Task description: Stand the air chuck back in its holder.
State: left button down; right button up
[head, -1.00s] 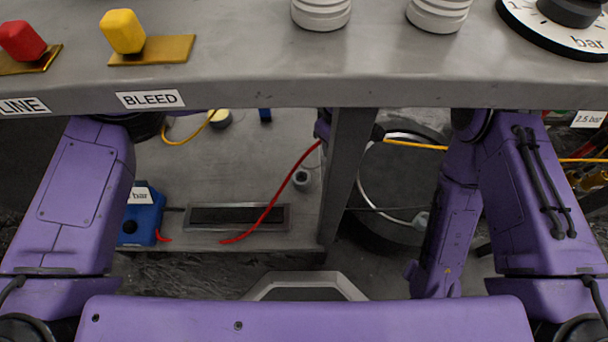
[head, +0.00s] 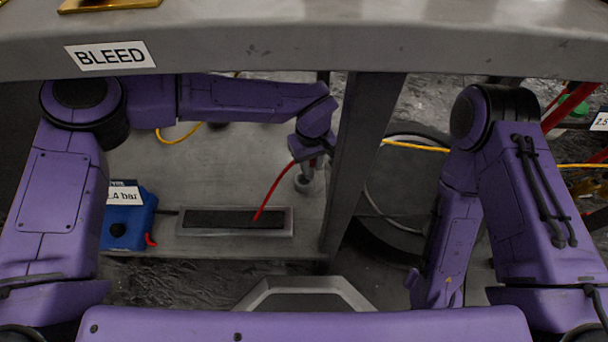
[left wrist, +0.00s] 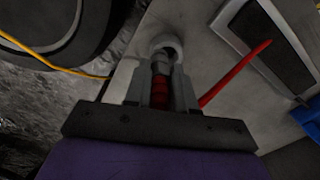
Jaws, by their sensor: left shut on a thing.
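My left gripper (head: 309,164) is shut on the air chuck, which is small and mostly hidden by the fingers in the head view. In the left wrist view the chuck (left wrist: 160,68) shows as a dark metal tip with a red part between the fingers (left wrist: 159,92). Its tip points at the round grey holder (left wrist: 168,46) and overlaps its mouth. I cannot tell whether the tip is inside. In the head view the holder (head: 304,184) stands on the lower shelf just below the gripper. A red hose (head: 272,192) runs from the gripper. My right gripper is out of view.
The grey bench top (head: 290,40) overhangs the shelf. A grey post (head: 358,150) stands just right of the holder. A framed dark pad (head: 235,221) and a blue gauge box (head: 130,220) lie left. A yellow hose (head: 415,147) crosses a dark round object.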

pick_arm(q)
jog(key=shift+w+a+f, duration=0.2)
jog(key=shift+a+f, duration=0.35)
jog(key=shift+f, duration=0.1)
jog(key=f, duration=0.1)
jog(key=f+b, duration=0.2)
jog(key=f, duration=0.1)
jog(key=shift+a, duration=0.3)
jog(key=shift+r, duration=0.15)
jog(key=c, duration=0.9)
grip_release()
jog(key=shift+c, duration=0.2)
jog(key=shift+w, duration=0.1)
